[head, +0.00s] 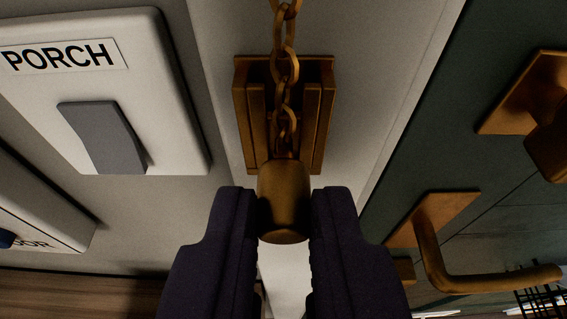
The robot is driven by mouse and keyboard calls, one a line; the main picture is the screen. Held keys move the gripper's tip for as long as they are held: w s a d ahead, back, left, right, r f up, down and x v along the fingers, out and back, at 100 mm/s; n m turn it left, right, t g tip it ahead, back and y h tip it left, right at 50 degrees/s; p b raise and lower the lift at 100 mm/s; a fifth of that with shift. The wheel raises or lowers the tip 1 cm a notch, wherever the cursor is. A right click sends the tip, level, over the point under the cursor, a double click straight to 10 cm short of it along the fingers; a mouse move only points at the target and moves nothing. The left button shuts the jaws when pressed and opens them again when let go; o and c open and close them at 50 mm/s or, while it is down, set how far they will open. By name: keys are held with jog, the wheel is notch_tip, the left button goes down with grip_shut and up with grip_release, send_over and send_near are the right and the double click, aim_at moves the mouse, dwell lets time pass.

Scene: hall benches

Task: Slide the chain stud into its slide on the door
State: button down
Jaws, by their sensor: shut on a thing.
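My gripper (284,212) is shut on the chain stud (284,205), a rounded brass knob, with one dark finger on each side of it. A brass chain (284,65) runs from the top of the stud up out of view. Behind the chain is a brass slide plate (324,75) with upright rails, mounted on a pale upright strip (380,70). The stud overlaps the lower end of this plate in the picture. I cannot tell whether it touches the plate, and the stud hides part of the plate's lower edge.
A white switch plate labelled PORCH (150,60), with a grey rocker (102,138), is at left. Another labelled plate (45,195) is below it. At right, a dark green panel (440,150) carries a brass lever handle (435,255) and another brass fitting (525,90).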

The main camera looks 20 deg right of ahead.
notch_tip(320, 180, up, 8)
jog(key=p, duration=0.4)
jog(key=s+a, duration=0.3)
jog(key=s, duration=0.6)
jog(key=s+a, duration=0.3)
jog(key=s, duration=0.5)
jog(key=shift+d+r+p, duration=0.2)
jog(key=shift+r+p, duration=2.45)
jog(key=shift+p, duration=0.5)
